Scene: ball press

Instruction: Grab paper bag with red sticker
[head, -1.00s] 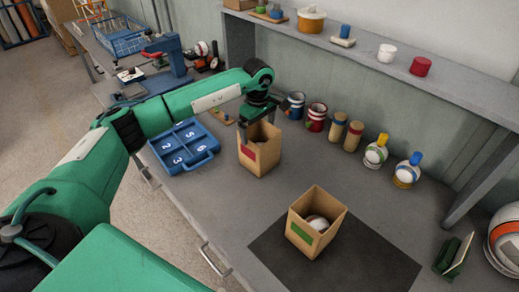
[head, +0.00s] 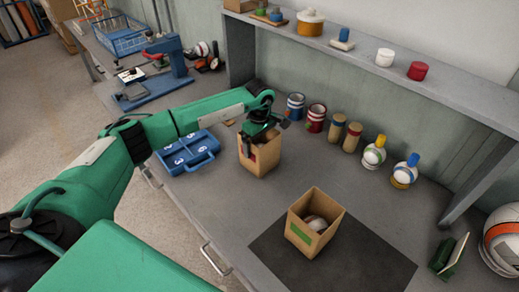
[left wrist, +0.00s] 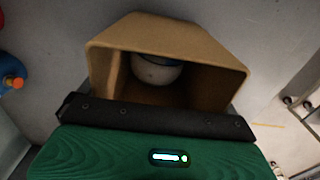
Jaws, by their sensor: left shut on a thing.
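The paper bag with the red sticker (head: 266,160) stands open and upright on the grey table. A finger partly covers its sticker side. My left gripper (head: 254,144) is at its top and shut on its near wall. In the left wrist view, the bag's open mouth (left wrist: 205,48) lies just beyond the dark gripper edge, with a whitish round thing (left wrist: 157,70) inside. A second paper bag with a green sticker (head: 301,236) stands on a dark mat (head: 365,262) and holds a white ball (head: 316,224). My right gripper is out of view.
A blue numbered case (head: 187,152) lies left of the bag. Tins (head: 316,118), wooden jars (head: 352,137) and bottles (head: 374,152) line the back under a shelf (head: 440,87). Bare table lies between the two bags.

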